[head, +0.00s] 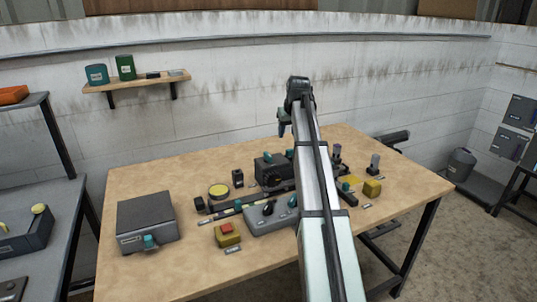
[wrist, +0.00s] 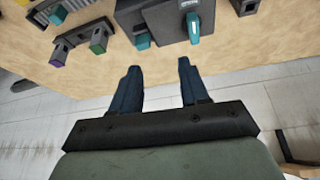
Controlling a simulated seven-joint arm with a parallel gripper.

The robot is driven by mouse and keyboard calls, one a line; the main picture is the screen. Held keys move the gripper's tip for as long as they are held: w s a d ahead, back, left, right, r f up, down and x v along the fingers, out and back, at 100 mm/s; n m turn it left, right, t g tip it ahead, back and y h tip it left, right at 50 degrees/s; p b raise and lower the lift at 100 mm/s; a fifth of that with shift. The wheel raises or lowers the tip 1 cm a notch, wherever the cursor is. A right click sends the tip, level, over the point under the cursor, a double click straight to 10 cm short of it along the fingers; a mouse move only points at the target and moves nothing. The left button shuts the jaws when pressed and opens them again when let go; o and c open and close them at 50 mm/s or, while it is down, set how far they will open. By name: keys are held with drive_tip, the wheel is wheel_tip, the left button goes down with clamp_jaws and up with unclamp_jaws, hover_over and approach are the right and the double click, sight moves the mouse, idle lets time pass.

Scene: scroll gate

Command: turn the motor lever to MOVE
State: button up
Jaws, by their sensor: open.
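A dark machine box (head: 271,172) stands near the back middle of the table, with a small teal part on its top. In the wrist view a dark box (wrist: 165,22) with a teal lever (wrist: 193,28) lies beyond the fingertips. A grey panel (head: 262,225) in front carries a black lever (head: 268,208) and a teal lever (head: 293,201). No label is legible, so I cannot tell which is the motor lever. My gripper (head: 283,127) is above the back of the table; in the wrist view its fingers (wrist: 158,67) are apart and empty, touching nothing.
A grey box (head: 147,219) with a teal knob stands at the left. A yellow block with a red button (head: 227,235) is at the front. A yellow disc (head: 219,190) and several small posts stand around the middle. My arm hides part of the table. The front-left surface is free.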

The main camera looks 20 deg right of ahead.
sight(268, 154)
drive_tip(key=a+n, duration=0.1)
drive_tip(key=a, duration=0.4)
drive_tip(key=shift+y, duration=0.4)
drive_tip(key=x, duration=1.3)
drive_tip(key=shift+w+a+r, duration=0.15)
drive_tip(key=shift+w+r, duration=0.1)
drive_tip(key=shift+w, duration=0.1)
clamp_jaws()
